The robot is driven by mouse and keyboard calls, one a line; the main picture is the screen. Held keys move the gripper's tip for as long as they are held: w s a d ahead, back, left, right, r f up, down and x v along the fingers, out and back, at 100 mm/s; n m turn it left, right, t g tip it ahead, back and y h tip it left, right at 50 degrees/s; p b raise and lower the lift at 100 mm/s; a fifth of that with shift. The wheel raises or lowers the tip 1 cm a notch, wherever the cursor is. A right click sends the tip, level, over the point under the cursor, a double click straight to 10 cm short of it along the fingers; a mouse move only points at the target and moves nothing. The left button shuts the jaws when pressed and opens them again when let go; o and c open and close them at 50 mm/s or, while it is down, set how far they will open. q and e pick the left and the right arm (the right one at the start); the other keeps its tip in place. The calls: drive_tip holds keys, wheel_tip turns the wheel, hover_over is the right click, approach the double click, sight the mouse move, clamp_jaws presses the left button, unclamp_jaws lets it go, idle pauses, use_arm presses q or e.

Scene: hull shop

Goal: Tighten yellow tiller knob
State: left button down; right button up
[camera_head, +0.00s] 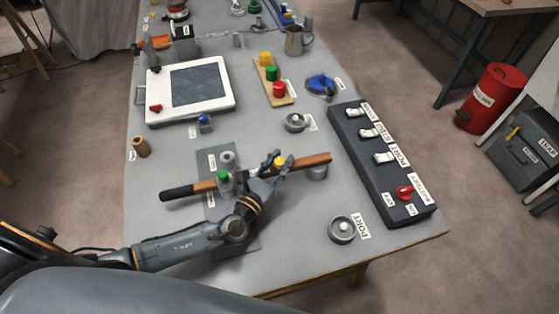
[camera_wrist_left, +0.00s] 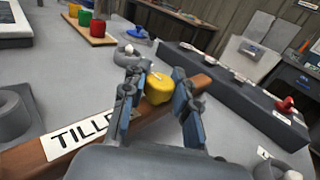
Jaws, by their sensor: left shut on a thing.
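The wooden tiller (camera_head: 312,162) lies across the grey bench, with a black grip at its left end and a label that shows in the left wrist view. The yellow knob (camera_wrist_left: 158,88) sits on top of the tiller; in the head view it (camera_head: 279,161) is partly covered by my fingers. My left gripper (camera_head: 277,168) is shut on the yellow knob, with one finger on each side of it in the left wrist view (camera_wrist_left: 157,98). A green knob (camera_head: 223,178) stands on the tiller further left. My right gripper is not in view.
A dark switch panel (camera_head: 378,170) with a red knob stands to the right. A tablet-like white box (camera_head: 213,112) and a board (camera_head: 260,70) with coloured knobs stand behind.

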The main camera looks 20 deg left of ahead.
use_arm(q)
drive_tip(key=c, duration=1)
unclamp_jaws()
drive_tip(key=shift+s, duration=0.1)
drive_tip(key=v, duration=1.1)
drive_tip(key=shift+s, duration=0.35)
